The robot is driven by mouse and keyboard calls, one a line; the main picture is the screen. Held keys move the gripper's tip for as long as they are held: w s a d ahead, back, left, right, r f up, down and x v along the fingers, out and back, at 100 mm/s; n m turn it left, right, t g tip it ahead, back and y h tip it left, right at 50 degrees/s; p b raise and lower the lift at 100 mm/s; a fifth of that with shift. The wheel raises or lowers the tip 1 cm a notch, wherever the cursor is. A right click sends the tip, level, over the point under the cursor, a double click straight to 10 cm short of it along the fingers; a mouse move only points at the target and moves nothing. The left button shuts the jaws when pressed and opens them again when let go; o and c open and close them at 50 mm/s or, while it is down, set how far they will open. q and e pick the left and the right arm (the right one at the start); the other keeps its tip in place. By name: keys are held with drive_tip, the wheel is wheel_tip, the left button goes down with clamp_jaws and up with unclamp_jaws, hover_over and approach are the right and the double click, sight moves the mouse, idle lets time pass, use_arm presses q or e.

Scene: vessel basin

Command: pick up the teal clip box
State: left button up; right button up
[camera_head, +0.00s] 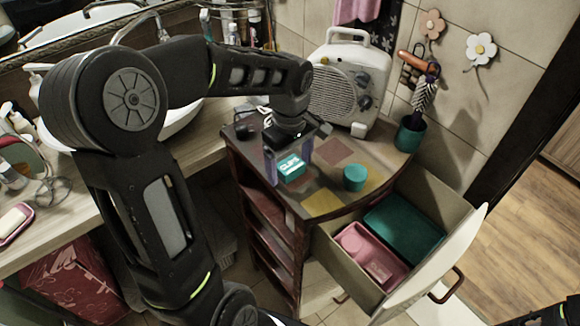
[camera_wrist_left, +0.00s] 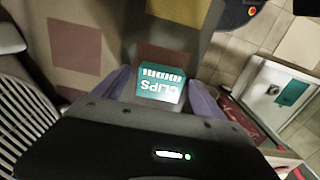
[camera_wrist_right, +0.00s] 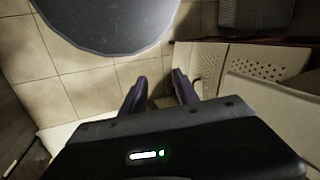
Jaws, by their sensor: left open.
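My left gripper (camera_head: 287,160) is open above the box and points down. In the left wrist view its purple-grey fingers stand on either side of the box, and a grip on it does not show. My right gripper (camera_wrist_right: 159,76) is open and empty in the right wrist view, away from the cabinet top.
A teal round container (camera_head: 354,177) stands right of the box. A white heater (camera_head: 345,85) and a teal cup (camera_head: 409,134) with an umbrella stand behind. An open drawer (camera_head: 330,243) holding a pink tray (camera_head: 350,262) and a teal box (camera_head: 403,228) juts out at the front right.

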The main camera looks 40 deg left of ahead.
use_arm(q)
drive_tip(key=shift+c, duration=0.5)
drive_tip(key=c, duration=1.3)
